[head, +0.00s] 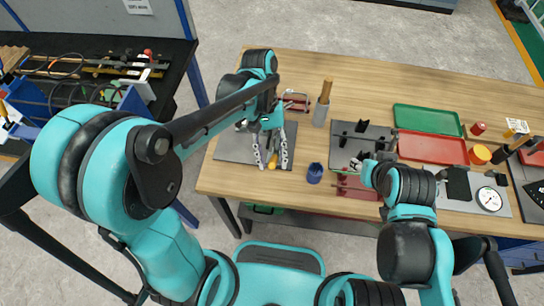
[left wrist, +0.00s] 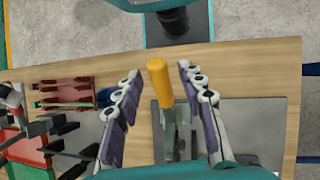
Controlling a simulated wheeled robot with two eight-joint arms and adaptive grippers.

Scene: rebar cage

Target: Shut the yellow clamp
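The yellow clamp's handle (head: 272,163) shows as a small yellow tip between my left fingers in the head view. My left gripper (head: 270,160) points down over the clamp. Its fingers (left wrist: 158,85) are open on both sides of the handle, with gaps visible. In the head view the arm and fingers hide most of the clamp. My right gripper (head: 357,166) is small and partly hidden beside a dark red fixture.
The grey plate (head: 233,147) lies at the table's left end. A blue cup (head: 315,173) and a dark red fixture (head: 356,187) stand to its right. A holder with a wooden handle (head: 325,92) is behind. Green (head: 427,119) and red (head: 432,148) trays lie farther right.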

